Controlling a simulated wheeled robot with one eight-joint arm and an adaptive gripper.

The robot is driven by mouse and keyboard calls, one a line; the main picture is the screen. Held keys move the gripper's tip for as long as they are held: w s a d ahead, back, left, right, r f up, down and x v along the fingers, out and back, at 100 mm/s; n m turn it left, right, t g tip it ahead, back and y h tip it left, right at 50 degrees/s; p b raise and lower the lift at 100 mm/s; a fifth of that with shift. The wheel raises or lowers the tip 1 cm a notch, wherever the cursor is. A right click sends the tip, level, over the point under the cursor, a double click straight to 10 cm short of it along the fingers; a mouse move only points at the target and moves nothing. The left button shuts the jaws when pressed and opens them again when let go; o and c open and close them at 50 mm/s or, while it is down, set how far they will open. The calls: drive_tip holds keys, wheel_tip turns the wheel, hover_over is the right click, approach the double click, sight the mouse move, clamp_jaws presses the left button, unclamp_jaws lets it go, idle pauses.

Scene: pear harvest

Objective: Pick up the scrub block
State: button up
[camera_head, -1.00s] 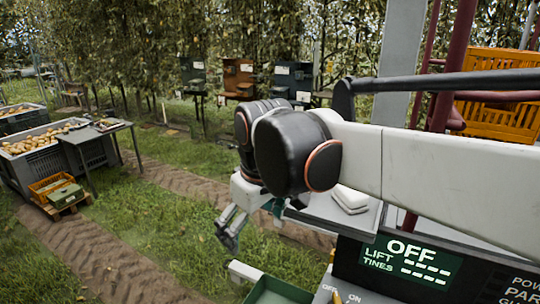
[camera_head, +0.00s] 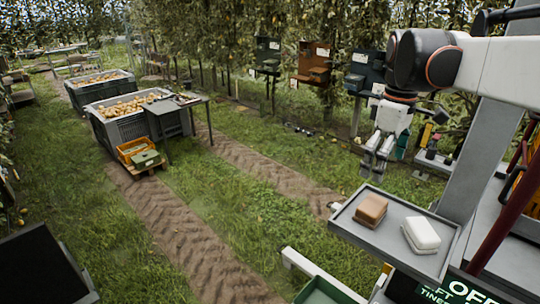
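A grey tray (camera_head: 447,262) at the lower right holds two blocks. The other is a white block (camera_head: 421,234) with a tan lower edge, on the right. Which one is the scrub block I cannot tell for sure from their looks. My gripper (camera_head: 373,172) hangs fingers-down above and beyond the tray's far left edge, apart from both blocks. A narrow gap shows between its fingers, and nothing is seen in it.
A grey post (camera_head: 490,150) rises right of the tray. A green bin (camera_head: 325,292) lies below it. Hive-like boxes (camera_head: 313,62) stand on legs behind. Crates of pears (camera_head: 125,128) and a small table (camera_head: 176,104) stand at left.

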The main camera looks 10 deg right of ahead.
sight(373, 204)
drive_tip(key=f, duration=0.8)
drive_tip(key=shift+w+d, duration=0.15)
drive_tip(key=shift+w, duration=0.15)
drive_tip(key=shift+s+f+p, duration=0.15)
drive_tip(key=shift+f+p, duration=0.15)
drive_tip(key=shift+f, duration=0.95)
drive_tip(key=shift+s+f+p, duration=0.1)
drive_tip(key=shift+f+p, duration=0.15)
drive_tip(key=shift+f, duration=1)
drive_tip(key=c, duration=1.3)
